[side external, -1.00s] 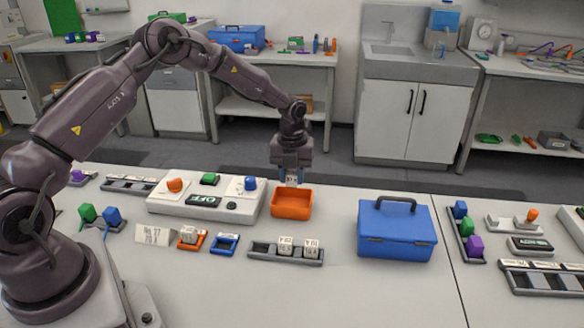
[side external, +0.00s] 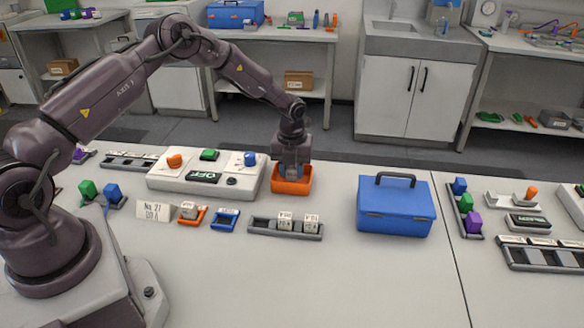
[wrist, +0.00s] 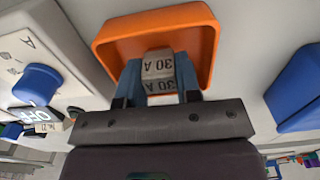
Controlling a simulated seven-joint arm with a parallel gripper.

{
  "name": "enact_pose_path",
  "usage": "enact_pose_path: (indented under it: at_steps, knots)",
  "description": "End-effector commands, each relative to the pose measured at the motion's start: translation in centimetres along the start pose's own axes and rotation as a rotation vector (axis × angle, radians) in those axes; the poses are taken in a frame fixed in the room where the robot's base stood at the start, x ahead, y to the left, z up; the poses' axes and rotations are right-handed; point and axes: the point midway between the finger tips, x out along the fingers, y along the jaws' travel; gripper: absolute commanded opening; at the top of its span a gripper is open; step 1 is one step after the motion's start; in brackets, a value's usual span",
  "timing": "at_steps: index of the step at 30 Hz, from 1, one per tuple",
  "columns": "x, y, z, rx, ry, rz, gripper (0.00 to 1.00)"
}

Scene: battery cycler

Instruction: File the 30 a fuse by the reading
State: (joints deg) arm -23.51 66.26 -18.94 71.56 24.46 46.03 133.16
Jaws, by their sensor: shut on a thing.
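My gripper (side external: 293,172) is shut on a pale block-shaped fuse marked 30 A (wrist: 160,68), held between its blue fingers in the wrist view. The fingers reach down into the open orange bin (side external: 292,188), whose walls hide the fuse in the side view. The bin (wrist: 150,22) surrounds the fuse in the wrist view; I cannot tell whether the fuse touches its floor. The white tester (side external: 205,177) left of the bin has an orange knob, a blue knob, a green button and a display reading OFF.
In front are a small label card (side external: 154,211), an orange holder (side external: 192,215) with a pale block, an empty blue holder (side external: 225,219) and a grey rack (side external: 262,227) with two fuses. A blue toolbox (side external: 394,208) stands right of the bin.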

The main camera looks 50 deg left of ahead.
Motion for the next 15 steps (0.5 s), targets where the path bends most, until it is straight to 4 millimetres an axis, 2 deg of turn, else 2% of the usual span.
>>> enact_pose_path:
  at_steps: [15]
  knots:
    - [0.42, -0.01, 0.01, -0.001, 0.000, -0.001, 0.04]
